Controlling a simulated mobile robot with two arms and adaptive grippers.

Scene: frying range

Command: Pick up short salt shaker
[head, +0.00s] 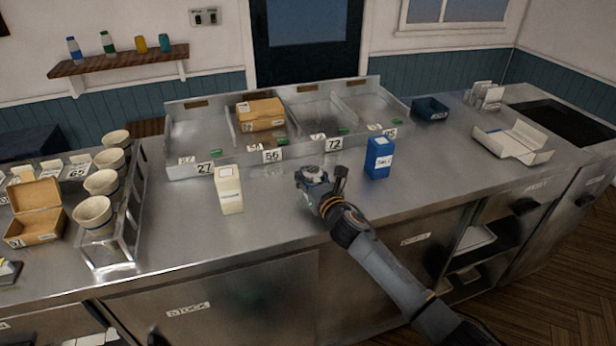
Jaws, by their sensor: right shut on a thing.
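My right gripper (320,180) is over the steel counter, in front of the divided bin and between a cream carton (229,190) and a blue carton (378,158). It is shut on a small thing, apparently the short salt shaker. The gripper hides nearly all of that thing, so its shape and label cannot be made out. I cannot tell whether it touches the counter. My left gripper is not in view.
A steel divided bin (185,130) with number cards stands behind the gripper. A rack of paper cups (93,212) and an open cardboard box (36,208) are at left. An open white carton (513,143) lies at right. Bare counter surrounds the gripper at the front.

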